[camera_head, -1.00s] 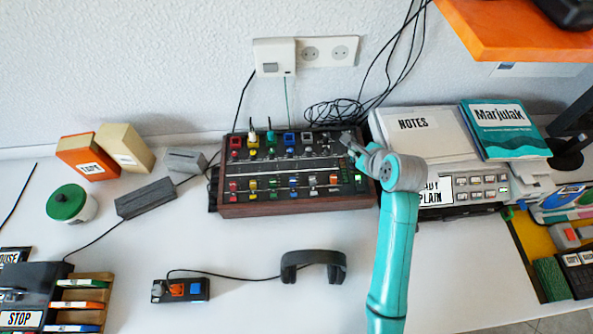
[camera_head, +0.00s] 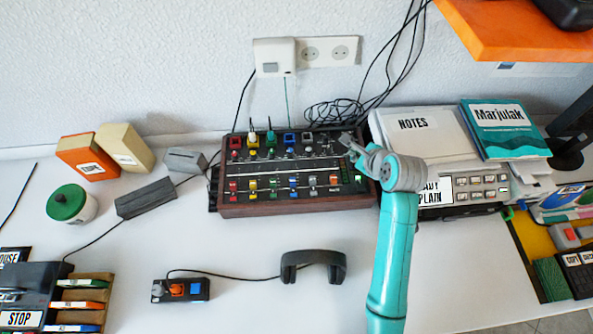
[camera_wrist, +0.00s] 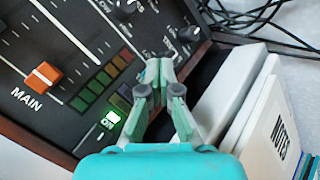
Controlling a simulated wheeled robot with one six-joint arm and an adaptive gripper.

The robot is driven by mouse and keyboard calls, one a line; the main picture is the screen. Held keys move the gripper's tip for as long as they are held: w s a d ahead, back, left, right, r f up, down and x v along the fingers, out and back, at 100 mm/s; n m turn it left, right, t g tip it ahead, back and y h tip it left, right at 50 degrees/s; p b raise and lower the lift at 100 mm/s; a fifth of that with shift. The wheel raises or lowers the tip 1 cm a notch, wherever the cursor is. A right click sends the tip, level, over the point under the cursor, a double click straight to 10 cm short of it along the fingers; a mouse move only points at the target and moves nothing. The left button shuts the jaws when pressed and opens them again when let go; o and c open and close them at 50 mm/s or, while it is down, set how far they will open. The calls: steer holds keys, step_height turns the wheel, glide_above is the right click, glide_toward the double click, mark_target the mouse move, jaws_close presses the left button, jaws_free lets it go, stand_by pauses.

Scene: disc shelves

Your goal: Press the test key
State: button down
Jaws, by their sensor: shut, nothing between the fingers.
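The black mixer with wooden sides (camera_head: 236,211) stands against the wall in the head view, with rows of coloured keys, knobs and faders. No key that reads as "test" can be made out. My gripper (camera_head: 350,143) is over the mixer's right end. In the wrist view my gripper (camera_wrist: 160,68) is shut and empty, its tips over the panel's right part near small knobs. The tips hide the patch of panel behind them; I cannot tell if they touch it. A lit green ON key (camera_wrist: 110,118) and the orange MAIN fader (camera_wrist: 43,76) lie left of the fingers.
White NOTES papers (camera_head: 420,136) lie on a device right of the mixer, close to my gripper; they also show in the wrist view (camera_wrist: 265,120). Black cables (camera_head: 335,113) coil behind. An orange shelf (camera_head: 500,35) hangs at upper right.

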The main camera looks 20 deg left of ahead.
mark_target(354, 161)
steer(key=shift+r, duration=0.55)
step_height(354, 161, up, 6)
stand_by(0.7)
stand_by(0.4)
